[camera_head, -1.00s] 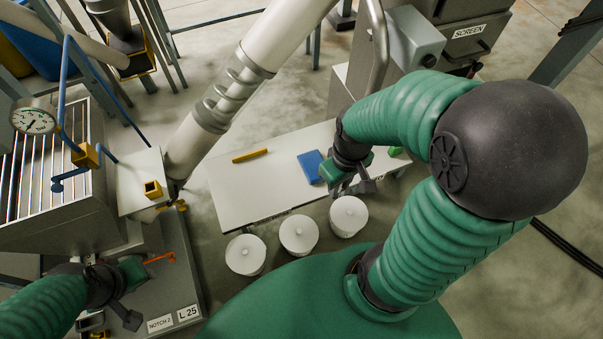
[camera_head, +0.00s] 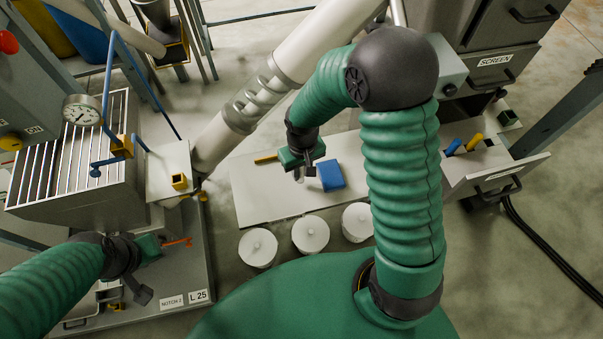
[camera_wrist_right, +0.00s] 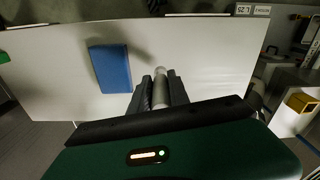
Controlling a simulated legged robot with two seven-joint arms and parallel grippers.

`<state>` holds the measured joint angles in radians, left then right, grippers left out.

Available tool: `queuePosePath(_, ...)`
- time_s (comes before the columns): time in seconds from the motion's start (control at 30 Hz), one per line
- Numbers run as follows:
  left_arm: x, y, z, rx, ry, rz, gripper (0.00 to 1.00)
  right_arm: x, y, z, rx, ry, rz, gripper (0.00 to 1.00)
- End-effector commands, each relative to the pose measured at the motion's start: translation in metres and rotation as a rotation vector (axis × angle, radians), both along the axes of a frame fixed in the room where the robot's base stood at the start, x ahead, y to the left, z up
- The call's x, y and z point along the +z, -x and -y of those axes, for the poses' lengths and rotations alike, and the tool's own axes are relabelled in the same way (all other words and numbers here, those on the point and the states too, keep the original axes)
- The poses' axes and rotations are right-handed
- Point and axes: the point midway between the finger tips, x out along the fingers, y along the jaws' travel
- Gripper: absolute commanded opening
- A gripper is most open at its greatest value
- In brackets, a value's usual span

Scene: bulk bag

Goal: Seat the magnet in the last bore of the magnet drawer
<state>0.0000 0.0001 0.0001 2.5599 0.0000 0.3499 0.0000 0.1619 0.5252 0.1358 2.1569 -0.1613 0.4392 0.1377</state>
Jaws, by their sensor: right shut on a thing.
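My right gripper (camera_head: 303,172) is shut on a grey cylindrical piece, which I take to be the magnet (camera_wrist_right: 160,90). It holds the piece over the white table, just left of a blue block in the head view. In the right wrist view the piece's rounded end sticks out between the dark fingers (camera_wrist_right: 161,82). The magnet drawer seems to be the pulled-out grey drawer (camera_head: 512,170) at the right, with a blue piece (camera_head: 453,147) and a yellow piece (camera_head: 475,142) in it. Its bores are not clear. My left gripper (camera_head: 140,272) is at lower left, by an orange handle.
The white table (camera_head: 265,195) carries the blue block (camera_head: 331,175) and a yellow bar (camera_head: 266,159). Several white lidded tubs (camera_head: 310,234) stand before it. A grey cabinet marked SCREEN (camera_head: 495,60) rises above the drawer. A thick pale pipe (camera_head: 240,110) slants behind the table.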

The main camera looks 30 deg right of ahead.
Motion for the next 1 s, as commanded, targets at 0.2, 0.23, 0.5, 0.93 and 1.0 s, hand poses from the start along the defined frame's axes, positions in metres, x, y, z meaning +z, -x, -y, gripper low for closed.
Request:
queuePosePath(0.2,-0.004,0.000,0.000,0.000,0.000,0.000,0.34,-0.020,0.000,0.000,0.001,0.000,0.001,0.00)
queuePosePath(0.23,-0.004,0.000,0.000,0.000,0.000,0.000,0.34,-0.020,0.000,0.000,0.001,0.000,0.001,0.00)
queuePosePath(0.5,-0.005,0.000,0.000,0.000,0.000,0.000,0.34,-0.023,0.001,0.000,0.001,0.000,0.000,0.33)
queuePosePath(0.93,-0.002,0.000,0.000,0.000,0.000,0.000,0.34,-0.018,0.000,0.000,0.001,0.000,0.001,0.44)
queuePosePath(1.0,-0.001,0.000,0.000,0.000,0.000,0.000,0.34,-0.009,0.000,0.001,0.000,0.000,0.003,0.44)
